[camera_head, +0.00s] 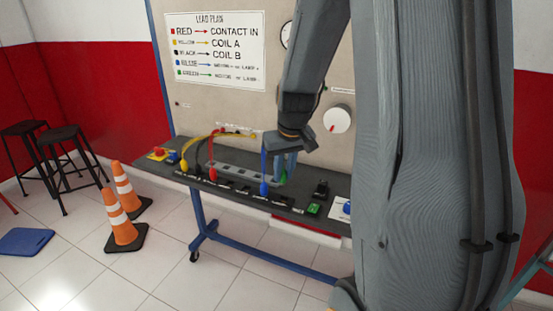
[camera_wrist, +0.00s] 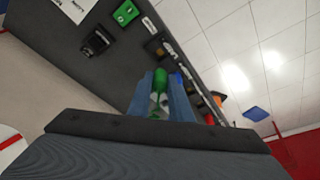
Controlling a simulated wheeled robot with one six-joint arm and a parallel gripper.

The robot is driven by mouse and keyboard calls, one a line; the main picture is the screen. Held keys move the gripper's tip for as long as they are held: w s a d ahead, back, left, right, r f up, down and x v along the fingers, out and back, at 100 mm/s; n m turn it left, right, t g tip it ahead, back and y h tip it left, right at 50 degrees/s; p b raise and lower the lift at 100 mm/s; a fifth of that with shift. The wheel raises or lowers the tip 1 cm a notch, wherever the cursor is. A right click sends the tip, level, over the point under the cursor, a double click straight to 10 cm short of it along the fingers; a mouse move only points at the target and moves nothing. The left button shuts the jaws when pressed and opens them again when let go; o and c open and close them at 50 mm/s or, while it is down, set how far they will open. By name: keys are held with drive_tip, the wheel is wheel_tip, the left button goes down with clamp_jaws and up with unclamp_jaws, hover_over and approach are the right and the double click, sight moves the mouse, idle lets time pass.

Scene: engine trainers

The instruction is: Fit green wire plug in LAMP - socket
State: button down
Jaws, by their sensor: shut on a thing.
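The green wire plug (camera_head: 283,179) is between the fingers of my gripper (camera_head: 286,166) over the dark shelf of the trainer. In the wrist view the green plug (camera_wrist: 160,77) shows between the two blue-grey fingertips of my gripper (camera_wrist: 162,92), which is shut on it. Its tip points towards the shelf's front row of sockets and labels. I cannot read the label of the LAMP - socket, and my gripper and the plug partly hide that area. I cannot tell whether the plug touches a socket.
The blue plug (camera_head: 264,187) stands close left of my gripper, with its wire rising beside the fingers. The red plug (camera_head: 213,173) and yellow plug (camera_head: 184,165) stand further left. A black block (camera_head: 321,188) and green block (camera_head: 313,209) lie right. The lead plan (camera_head: 215,50) hangs behind.

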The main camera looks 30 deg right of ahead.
sight(285, 181)
drive_tip(key=shift+w+d, duration=0.1)
drive_tip(key=shift+d, duration=0.15)
wheel_tip(285, 181, down, 4)
drive_tip(key=b, duration=0.4)
drive_tip(key=shift+a+f, duration=0.1)
drive_tip(key=shift+f, duration=0.55)
drive_tip(key=shift+f+b, duration=0.5)
drive_tip(key=shift+f, duration=0.35)
idle(0.9)
drive_tip(key=c, duration=1.8)
unclamp_jaws()
drive_tip(key=shift+c, duration=0.2)
